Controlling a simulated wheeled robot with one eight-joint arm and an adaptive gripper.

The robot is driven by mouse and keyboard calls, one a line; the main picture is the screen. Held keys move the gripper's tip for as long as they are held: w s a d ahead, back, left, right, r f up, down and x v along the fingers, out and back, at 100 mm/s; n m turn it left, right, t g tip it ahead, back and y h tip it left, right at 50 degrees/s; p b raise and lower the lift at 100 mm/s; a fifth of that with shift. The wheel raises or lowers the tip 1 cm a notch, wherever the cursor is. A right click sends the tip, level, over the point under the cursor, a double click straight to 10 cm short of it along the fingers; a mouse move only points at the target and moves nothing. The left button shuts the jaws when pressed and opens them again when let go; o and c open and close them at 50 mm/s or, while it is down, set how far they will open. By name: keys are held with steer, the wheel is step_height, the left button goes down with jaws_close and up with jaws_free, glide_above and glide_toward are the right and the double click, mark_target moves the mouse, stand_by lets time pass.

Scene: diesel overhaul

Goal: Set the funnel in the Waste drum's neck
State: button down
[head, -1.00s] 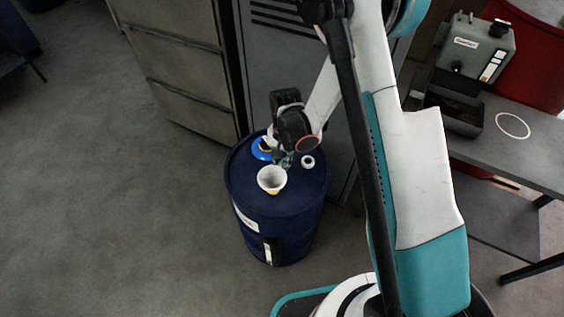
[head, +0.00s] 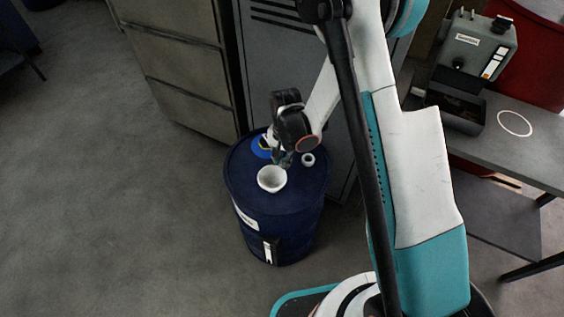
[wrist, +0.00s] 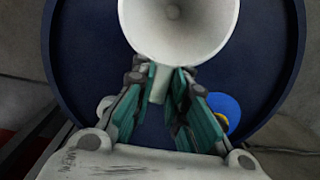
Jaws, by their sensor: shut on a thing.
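The white funnel (head: 271,179) is at the top of the dark blue drum (head: 262,222), mouth up, near the front of the lid. In the wrist view the funnel (wrist: 178,25) fills the top middle, with its wide mouth toward the camera. My gripper (head: 283,160) is shut on the funnel at its near side; its teal fingers show in the wrist view (wrist: 170,85). The drum's neck under the funnel is hidden, so I cannot tell whether the spout is in it. The drum's label is too small to read.
A blue round piece (head: 262,148) and a small white ring-shaped fitting (head: 308,160) are on the drum lid beside my gripper. A grey cabinet (head: 185,70) stands behind the drum. A bench (head: 535,150) stands at the right. Floor at the left is clear.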

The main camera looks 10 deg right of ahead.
steer(key=c, duration=1.5)
jaws_free()
steer(key=r, duration=1.2)
steer(key=shift+w+d, duration=0.35)
steer(key=shift+w, duration=0.05)
